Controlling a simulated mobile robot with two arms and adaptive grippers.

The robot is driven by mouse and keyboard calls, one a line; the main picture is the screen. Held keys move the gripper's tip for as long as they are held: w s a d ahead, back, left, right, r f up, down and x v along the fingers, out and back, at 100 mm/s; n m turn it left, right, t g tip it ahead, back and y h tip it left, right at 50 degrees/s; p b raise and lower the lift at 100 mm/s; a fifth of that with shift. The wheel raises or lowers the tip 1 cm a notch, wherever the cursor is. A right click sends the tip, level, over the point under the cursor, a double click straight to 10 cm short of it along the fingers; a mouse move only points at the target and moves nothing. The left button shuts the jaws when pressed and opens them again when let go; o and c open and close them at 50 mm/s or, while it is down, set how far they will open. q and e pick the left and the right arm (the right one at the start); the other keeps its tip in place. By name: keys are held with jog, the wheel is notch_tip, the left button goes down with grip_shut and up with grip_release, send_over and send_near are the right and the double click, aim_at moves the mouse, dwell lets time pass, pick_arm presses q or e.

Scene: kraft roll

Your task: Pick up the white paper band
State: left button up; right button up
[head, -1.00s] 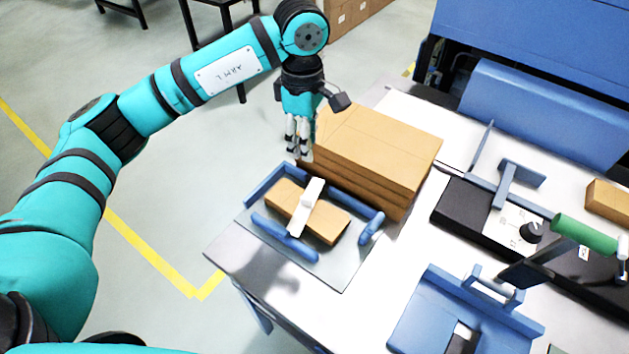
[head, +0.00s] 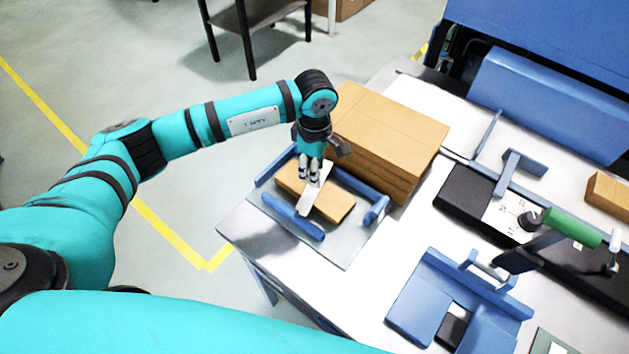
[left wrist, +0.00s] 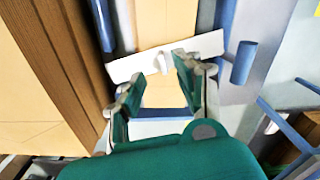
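The white paper band (head: 311,200) lies across a small kraft-brown stack (head: 333,207) in a tray with blue guide bars. In the left wrist view the band (left wrist: 207,46) spans the stack crosswise and has a small raised white tab (left wrist: 163,62) at its middle. My left gripper (head: 308,177) points down just above the band and hides part of it. In the left wrist view its fingers (left wrist: 157,76) are spread, with the tab between or just beyond their tips; contact cannot be told. My right gripper is not in view.
A tall pile of brown kraft sheets (head: 387,130) stands close behind the tray, beside my left gripper. Blue guide bars (head: 294,217) edge the tray. A black device with a green-handled lever (head: 571,228) and a blue fixture (head: 420,300) stand to the right.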

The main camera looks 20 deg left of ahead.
aim_at(305, 203)
pick_arm(q)
jog(key=shift+s+f+p, duration=0.25)
jog(key=shift+f+p, duration=0.15)
jog(key=shift+f, duration=1.45)
jog(key=c, duration=0.7)
grip_shut()
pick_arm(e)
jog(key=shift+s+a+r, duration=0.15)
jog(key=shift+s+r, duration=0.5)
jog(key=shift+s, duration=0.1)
pick_arm(q)
jog(key=shift+r, duration=0.1)
